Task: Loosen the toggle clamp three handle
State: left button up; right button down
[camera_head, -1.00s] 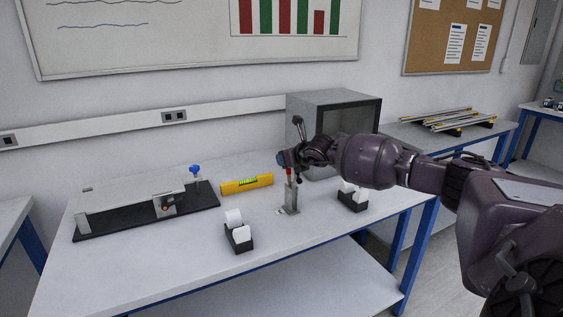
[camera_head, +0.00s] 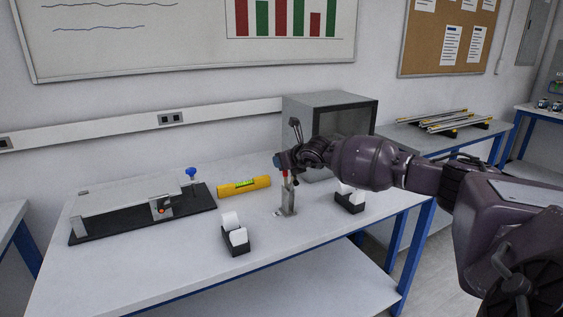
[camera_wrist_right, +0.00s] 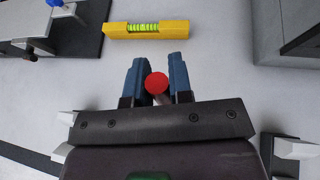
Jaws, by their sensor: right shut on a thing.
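The toggle clamp (camera_head: 289,201) stands on the workbench in the head view, a grey metal upright with a red handle. Its handle (camera_head: 285,176) points upward. My right gripper (camera_head: 281,162) is at the top of the handle, reaching in from the right. In the right wrist view, the round red handle end (camera_wrist_right: 157,83) sits between the two blue fingers of my right gripper (camera_wrist_right: 156,75), which is shut on it. The clamp's lower body is hidden in the wrist view. My left gripper is not in view.
A yellow level (camera_head: 243,186) lies left of the clamp. A black-based fixture with a blue knob (camera_head: 191,172) stands farther left. Black holders with white pieces flank the clamp, one front left (camera_head: 235,238), one right (camera_head: 350,203). A grey box (camera_head: 331,101) stands behind.

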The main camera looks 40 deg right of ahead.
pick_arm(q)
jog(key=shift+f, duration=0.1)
pick_arm(e)
jog(key=shift+s+a+f, duration=0.15)
jog(key=shift+a+f, duration=0.05)
jog(key=shift+f, duration=0.4)
jog(key=shift+s+a+f, duration=0.15)
jog(key=shift+f, duration=0.45)
jog(key=c, duration=1.4)
grip_release()
jog(key=shift+c, duration=0.2)
jog(key=o, duration=0.4)
jog(key=shift+s+r, duration=0.35)
jog(key=shift+s, duration=0.05)
jog(key=shift+w+d+r, duration=0.15)
jog(key=shift+r, duration=0.15)
jog(key=shift+s+r, duration=0.35)
jog(key=shift+s, duration=0.1)
pick_arm(q)
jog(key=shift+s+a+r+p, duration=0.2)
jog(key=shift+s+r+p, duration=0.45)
jog(key=shift+p, duration=0.5)
pick_arm(e)
jog(key=v, duration=0.9)
jog(key=shift+s, duration=0.3)
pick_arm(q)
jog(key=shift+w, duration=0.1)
